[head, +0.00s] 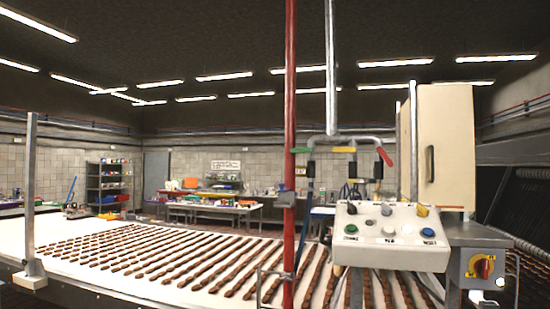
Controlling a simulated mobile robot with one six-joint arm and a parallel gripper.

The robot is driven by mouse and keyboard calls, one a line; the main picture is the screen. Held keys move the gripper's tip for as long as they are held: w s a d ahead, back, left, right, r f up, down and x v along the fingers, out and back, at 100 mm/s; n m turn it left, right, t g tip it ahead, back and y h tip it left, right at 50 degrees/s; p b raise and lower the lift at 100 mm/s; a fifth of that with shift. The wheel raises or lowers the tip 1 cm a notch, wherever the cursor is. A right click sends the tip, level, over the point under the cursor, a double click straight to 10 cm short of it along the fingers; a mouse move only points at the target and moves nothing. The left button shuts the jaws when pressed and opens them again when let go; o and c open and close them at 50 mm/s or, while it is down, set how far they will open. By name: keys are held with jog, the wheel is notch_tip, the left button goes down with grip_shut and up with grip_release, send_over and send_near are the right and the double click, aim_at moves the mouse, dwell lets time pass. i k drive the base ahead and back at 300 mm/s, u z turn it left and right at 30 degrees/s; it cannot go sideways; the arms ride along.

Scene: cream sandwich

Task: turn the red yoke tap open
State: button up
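A grey forked pipe, the yoke (333,139), hangs from a vertical grey pipe right of centre in the head view. It bears three taps with coloured levers. The red lever (385,157) is on the right branch and slants down to the right. Dark hose ends show below the branches. My gripper is not in view, so its distance from the red tap does not show.
A control panel (390,236) with knobs and buttons stands below the taps. A cream cabinet (446,146) is close on their right. A red vertical pipe (290,100) stands left of the yoke. A conveyor (60,260) with rows of brown pieces fills the lower left.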

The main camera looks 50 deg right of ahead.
aim_at(379, 149)
jog(key=u, duration=0.15)
jog(key=k, duration=1.45)
jog(key=z, duration=2.2)
jog(key=i, duration=0.75)
jog(key=u, duration=0.1)
